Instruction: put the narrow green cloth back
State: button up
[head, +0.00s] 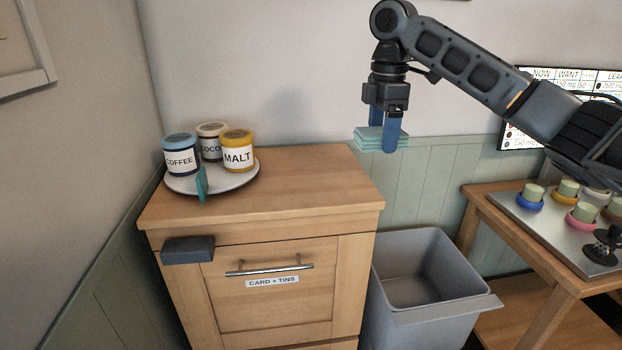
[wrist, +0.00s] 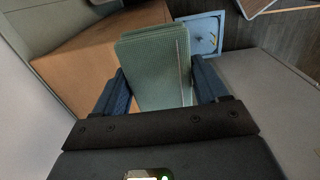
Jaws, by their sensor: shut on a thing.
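My gripper (head: 380,136) is shut on a folded green cloth (head: 370,142) and holds it in the air, above and beyond the right side of the wooden cabinet (head: 300,190). In the wrist view the cloth (wrist: 152,62) lies between the two blue fingers, with several folded layers showing. A small teal piece (head: 202,184) stands at the front rim of a round pale tray (head: 235,182) on the cabinet; I cannot tell what it is.
Coffee (head: 181,157), cocoa (head: 211,142) and malt (head: 237,152) tins stand on the tray. A grey open bin (head: 440,312) stands right of the cabinet. A side table (head: 480,205) holds a metal tray of coloured cups. The cabinet top's right part is clear.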

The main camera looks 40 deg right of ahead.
jog(key=p, duration=0.1)
send_over(324, 187)
notch_tip(324, 187, down, 6)
jog(key=shift+s+d+f, duration=0.1)
jog(key=shift+d+f, duration=0.05)
jog(key=shift+f, duration=0.3)
jog(key=shift+f+p, duration=0.65)
jog(key=shift+f, duration=1.35)
jog(key=shift+f, duration=0.15)
jog(key=o, duration=1)
notch_tip(324, 187, up, 12)
jog(key=shift+r+b, duration=0.2)
jog(key=shift+b, duration=0.55)
